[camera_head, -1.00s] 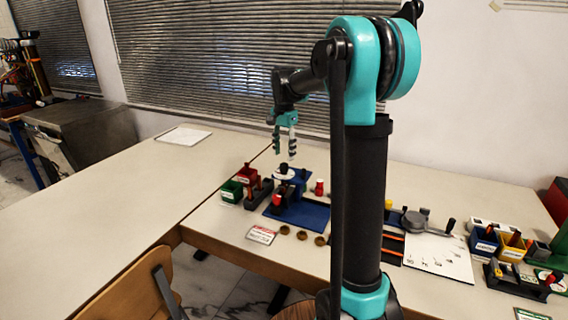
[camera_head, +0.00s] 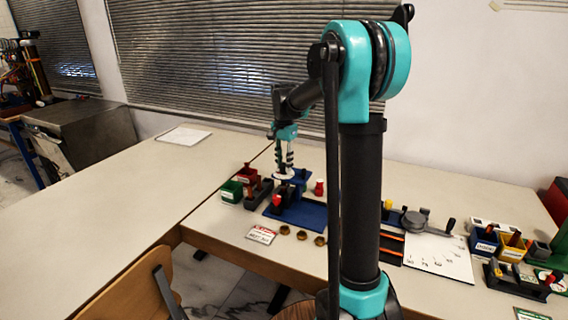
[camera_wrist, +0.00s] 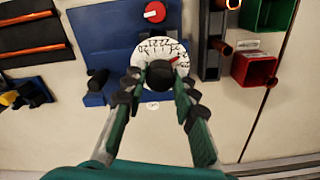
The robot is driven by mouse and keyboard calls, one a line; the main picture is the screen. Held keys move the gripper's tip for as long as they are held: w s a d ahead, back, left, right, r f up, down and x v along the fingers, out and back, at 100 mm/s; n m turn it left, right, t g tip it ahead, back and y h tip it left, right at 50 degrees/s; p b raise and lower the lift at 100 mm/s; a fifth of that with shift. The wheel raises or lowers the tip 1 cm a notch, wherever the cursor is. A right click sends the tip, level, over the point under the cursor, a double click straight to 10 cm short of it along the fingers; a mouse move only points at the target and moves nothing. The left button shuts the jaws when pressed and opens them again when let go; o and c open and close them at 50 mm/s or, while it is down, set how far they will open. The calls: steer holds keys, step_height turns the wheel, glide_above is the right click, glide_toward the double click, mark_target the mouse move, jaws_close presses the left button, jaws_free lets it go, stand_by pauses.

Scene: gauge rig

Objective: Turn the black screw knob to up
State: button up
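The black screw knob (camera_wrist: 160,75) stands in the middle of a white dial (camera_wrist: 150,47) with printed numbers and a red mark at its upper right. The dial is on a blue rig (camera_wrist: 107,40), which also shows in the head view (camera_head: 310,214). My gripper (camera_wrist: 160,82) is open, with one finger on each side of the black knob and small gaps visible between. In the head view my gripper (camera_head: 284,165) is just above the dial (camera_head: 284,177); the knob is hidden there.
A red knob (camera_wrist: 154,12) and a second black knob (camera_wrist: 97,80) are on the blue rig. Green (camera_head: 232,191) and red bins stand to its left, brass rings (camera_head: 302,235) in front, and a red cylinder (camera_head: 319,187) to its right. The left table is mostly clear.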

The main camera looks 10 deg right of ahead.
jaws_close()
